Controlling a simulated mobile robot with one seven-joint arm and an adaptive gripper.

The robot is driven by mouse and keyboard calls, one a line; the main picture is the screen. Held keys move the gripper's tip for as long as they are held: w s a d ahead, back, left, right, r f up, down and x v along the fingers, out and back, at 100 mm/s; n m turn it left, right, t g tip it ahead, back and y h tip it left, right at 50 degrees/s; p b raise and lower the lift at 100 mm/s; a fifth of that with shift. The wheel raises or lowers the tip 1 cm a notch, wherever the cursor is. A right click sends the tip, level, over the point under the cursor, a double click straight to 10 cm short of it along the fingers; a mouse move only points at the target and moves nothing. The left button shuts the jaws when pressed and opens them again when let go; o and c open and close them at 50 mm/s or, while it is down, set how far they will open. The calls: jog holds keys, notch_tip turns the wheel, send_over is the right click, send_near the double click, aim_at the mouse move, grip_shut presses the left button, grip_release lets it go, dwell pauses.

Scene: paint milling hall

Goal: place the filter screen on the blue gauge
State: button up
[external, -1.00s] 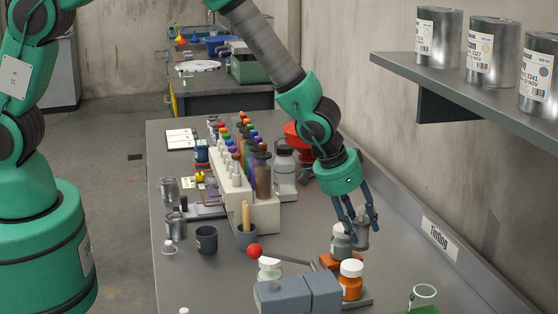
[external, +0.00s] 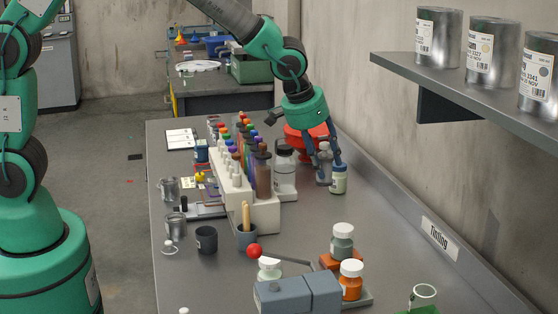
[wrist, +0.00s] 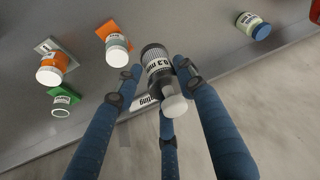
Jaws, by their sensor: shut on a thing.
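My gripper (external: 328,182) is shut on a small grey container (external: 325,153) with a pale cap and a white label. In the wrist view its fingers (wrist: 160,100) close around the container (wrist: 156,62), above the bench. I cannot make out a filter screen for certain. A small blue labelled thing (external: 201,152) stands at the back left of the bench, beyond the bottle rack. I cannot tell whether it is the blue gauge.
Bottles (external: 350,281) and a grey-blue block device (external: 297,293) are nearer. The shelf (external: 470,92) overhangs at right.

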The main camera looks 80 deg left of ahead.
jog(key=s+a+r+n+g+y+p, duration=0.1)
jog(key=s+a+r+n, duration=0.2)
jog(key=a, duration=0.9)
jog(key=a+r+n+y, duration=0.15)
jog(key=a+r, duration=0.35)
jog(key=a, duration=0.7)
jog(key=s+a+r+n+g+p, duration=0.1)
jog(key=s+a+r+n, duration=0.2)
jog(key=a, duration=0.9)
jog(key=s+a+f+n+p, duration=0.1)
jog(key=s+a+f+n, duration=0.1)
jog(key=s+a+f, duration=0.3)
jog(key=s+a+f+n+g+p, duration=0.1)
jog(key=s+a+f, duration=0.4)
jog(key=s, duration=0.7)
jog(key=s+a+f+n+g+p, duration=0.1)
jog(key=s+a+f+n+p, duration=0.1)
jog(key=s+a+f, duration=0.4)
jog(key=s+a+n, duration=0.1)
jog(key=s, duration=0.2)
jog(key=shift+s, duration=0.2)
jog(key=shift+a+y, duration=0.1)
jog(key=shift+y, duration=0.15)
jog(key=p, duration=0.2)
send_over(203, 143)
jog(key=shift+x, duration=0.75)
jog(key=shift+f, duration=0.1)
jog(key=shift+f, duration=1.75)
